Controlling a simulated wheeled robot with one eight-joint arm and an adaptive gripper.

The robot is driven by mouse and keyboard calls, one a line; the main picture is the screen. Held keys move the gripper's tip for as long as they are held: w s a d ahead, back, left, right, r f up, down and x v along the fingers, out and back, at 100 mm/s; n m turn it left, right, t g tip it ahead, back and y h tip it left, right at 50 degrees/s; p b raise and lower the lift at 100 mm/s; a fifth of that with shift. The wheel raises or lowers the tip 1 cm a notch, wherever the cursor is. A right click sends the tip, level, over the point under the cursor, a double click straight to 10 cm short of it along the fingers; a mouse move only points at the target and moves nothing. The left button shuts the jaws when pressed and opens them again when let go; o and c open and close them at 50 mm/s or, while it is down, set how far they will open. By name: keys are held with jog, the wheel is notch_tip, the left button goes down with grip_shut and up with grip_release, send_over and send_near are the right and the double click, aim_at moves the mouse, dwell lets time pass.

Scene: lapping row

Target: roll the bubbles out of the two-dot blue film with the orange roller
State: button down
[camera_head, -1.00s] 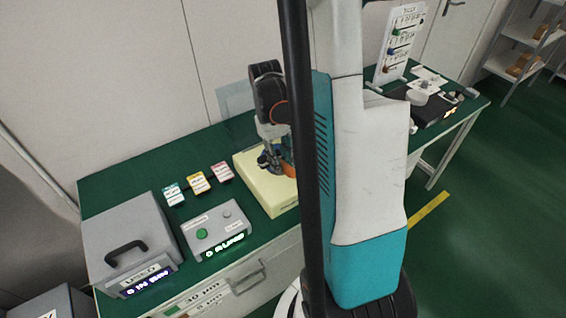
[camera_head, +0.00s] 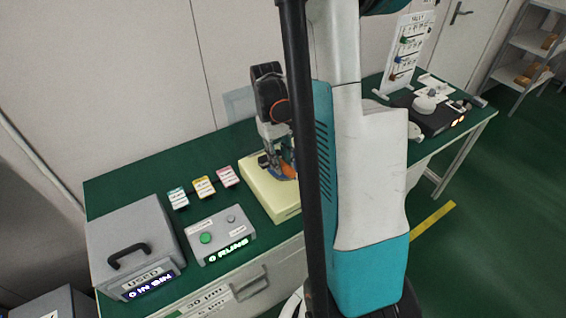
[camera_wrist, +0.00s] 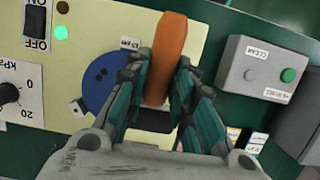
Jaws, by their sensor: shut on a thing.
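My gripper (camera_wrist: 160,78) is shut on the orange roller (camera_wrist: 170,38), its teal fingers on either side of the orange part. In the head view my gripper (camera_head: 276,160) is over the cream block, with some of the orange roller (camera_head: 287,170) showing beside my arm. The blue film (camera_wrist: 97,80) is a round disc on the block, left of the fingers in the wrist view; dark dots show on it. My fingers hide its right part, so bubbles and roller contact cannot be told.
The cream block (camera_head: 262,192) carries an ON/OFF switch (camera_wrist: 36,25), a green light and a kPa dial (camera_wrist: 15,95). A grey button box (camera_head: 219,234), a grey bin (camera_head: 133,245) and several small coloured packs (camera_head: 203,187) stand to the left.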

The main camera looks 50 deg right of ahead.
jog(key=shift+w, duration=0.3)
jog(key=shift+w+d, duration=0.1)
jog(key=shift+w, duration=0.05)
jog(key=shift+w+d, duration=0.15)
jog(key=shift+w, duration=0.55)
jog(key=shift+s, duration=0.15)
jog(key=shift+s+a, duration=0.2)
jog(key=shift+s, duration=0.6)
jog(key=shift+s, duration=0.1)
jog(key=shift+s+a, duration=0.2)
jog(key=shift+s, duration=0.5)
jog(key=shift+s, duration=0.2)
